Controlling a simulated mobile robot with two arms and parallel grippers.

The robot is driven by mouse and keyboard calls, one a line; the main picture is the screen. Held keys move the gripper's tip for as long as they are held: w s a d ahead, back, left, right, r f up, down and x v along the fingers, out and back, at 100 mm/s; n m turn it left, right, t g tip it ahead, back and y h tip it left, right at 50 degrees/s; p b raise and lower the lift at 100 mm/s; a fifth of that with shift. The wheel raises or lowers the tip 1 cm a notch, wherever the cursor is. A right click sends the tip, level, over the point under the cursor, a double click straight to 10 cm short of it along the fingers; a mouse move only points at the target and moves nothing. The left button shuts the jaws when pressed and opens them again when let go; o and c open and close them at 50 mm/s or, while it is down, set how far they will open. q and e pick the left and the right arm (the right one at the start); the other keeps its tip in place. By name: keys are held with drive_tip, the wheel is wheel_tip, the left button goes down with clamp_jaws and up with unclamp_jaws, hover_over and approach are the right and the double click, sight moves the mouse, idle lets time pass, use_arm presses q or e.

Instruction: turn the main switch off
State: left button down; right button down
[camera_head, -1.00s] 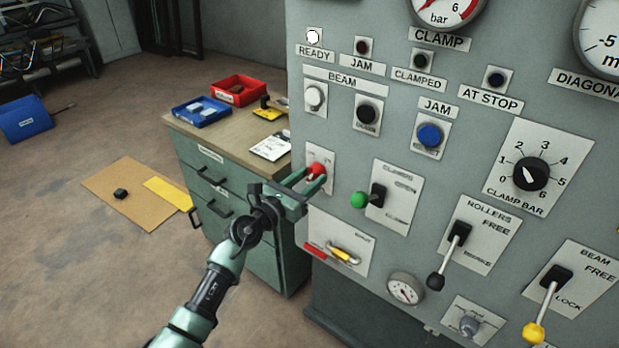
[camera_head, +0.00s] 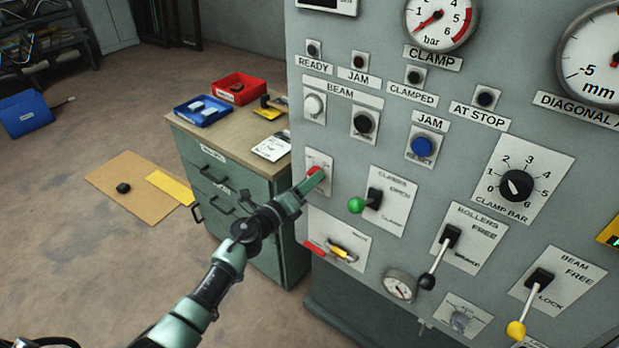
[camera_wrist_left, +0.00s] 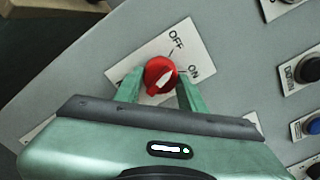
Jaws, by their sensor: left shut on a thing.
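The main switch is a red rotary knob (camera_head: 315,171) on a white plate at the left edge of the grey panel. In the left wrist view the red knob (camera_wrist_left: 160,74) sits between my fingers, beside the words OFF and ON. Its white mark slants to the upper right; I cannot tell exactly which word it lines up with. My left gripper (camera_head: 309,182) is shut on the knob, one finger on each side, and it also shows in the left wrist view (camera_wrist_left: 158,90). The READY lamp (camera_head: 314,48) is dark. My right gripper is not in view.
The green-knobbed lever (camera_head: 357,205) is close to the right of my left gripper. A red and yellow handle plate (camera_head: 337,241) is below it. A green drawer cabinet (camera_head: 238,185) with trays stands to the left behind my arm. More levers and buttons fill the panel's right.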

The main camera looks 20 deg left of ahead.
use_arm(q)
drive_tip(key=shift+n+p, duration=0.35)
drive_tip(key=shift+n, duration=0.75)
drive_tip(key=c, duration=0.8)
unclamp_jaws()
drive_tip(key=shift+c, duration=0.2)
drive_tip(key=v, duration=0.7)
drive_tip(key=shift+s+a, duration=0.15)
drive_tip(key=shift+s, duration=0.2)
drive_tip(key=shift+n, duration=0.3)
